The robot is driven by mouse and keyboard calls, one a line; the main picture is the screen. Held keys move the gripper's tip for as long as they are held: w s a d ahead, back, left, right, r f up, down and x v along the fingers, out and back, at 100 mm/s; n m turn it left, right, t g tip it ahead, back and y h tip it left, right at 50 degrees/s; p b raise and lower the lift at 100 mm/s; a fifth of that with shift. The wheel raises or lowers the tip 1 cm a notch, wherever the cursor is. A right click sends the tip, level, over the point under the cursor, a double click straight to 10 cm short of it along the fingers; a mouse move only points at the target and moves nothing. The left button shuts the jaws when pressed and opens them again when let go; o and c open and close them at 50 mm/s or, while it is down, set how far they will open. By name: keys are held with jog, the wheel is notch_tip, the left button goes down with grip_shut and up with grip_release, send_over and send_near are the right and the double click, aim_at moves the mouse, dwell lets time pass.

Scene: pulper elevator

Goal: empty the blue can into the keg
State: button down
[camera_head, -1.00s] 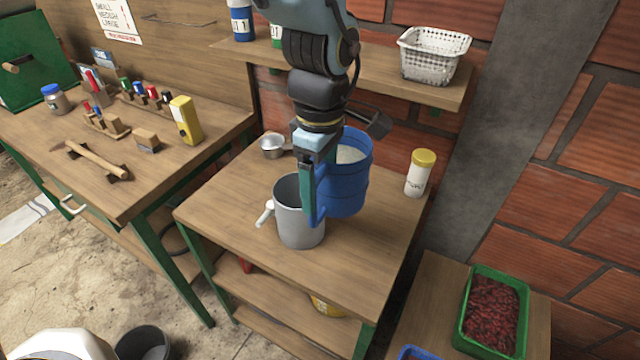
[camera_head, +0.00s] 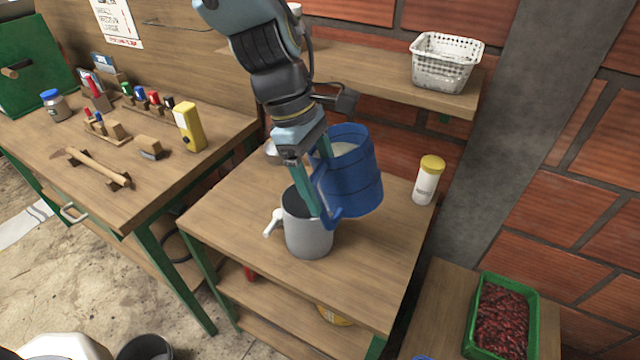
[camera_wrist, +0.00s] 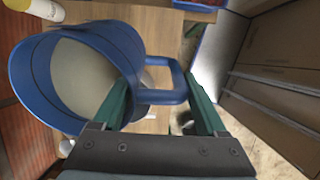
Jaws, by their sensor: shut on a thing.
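The blue can (camera_head: 358,185) hangs above the small wooden table, held by its handle and tilted a little. Whitish contents show inside it, also in the wrist view, where the can (camera_wrist: 133,48) fills the left side. My gripper (camera_head: 318,205) is shut on the can's handle (camera_wrist: 165,96); its green fingers stand either side of it in the wrist view. The grey keg (camera_head: 308,238), open at the top with a white tap on its left side, stands upright on the table. The can and fingers are just above and behind it, partly hiding its rim.
The small table (camera_head: 235,225) has free room in front of the keg. A white bottle with a yellow lid (camera_head: 427,182) stands at its right back edge. A shelf with a white basket (camera_head: 445,62) is behind.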

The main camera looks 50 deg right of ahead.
jog(key=shift+d+r+g+h, duration=0.1)
jog(key=shift+r+g+h, duration=0.15)
jog(key=shift+g, duration=0.65)
jog(key=w+a+f+g+h+b, duration=0.1)
jog(key=w+f+g+h+b, duration=0.1)
jog(key=g+b, duration=0.4)
jog(key=w+f+g+h+b, duration=0.2)
jog(key=g+h+b, duration=0.2)
jog(key=g, duration=0.7)
jog(key=shift+a+f+b, duration=0.3)
jog(key=shift+a+b, duration=0.05)
jog(key=shift+b, duration=0.75)
jog(key=shift+w, duration=0.1)
dwell(0.8)
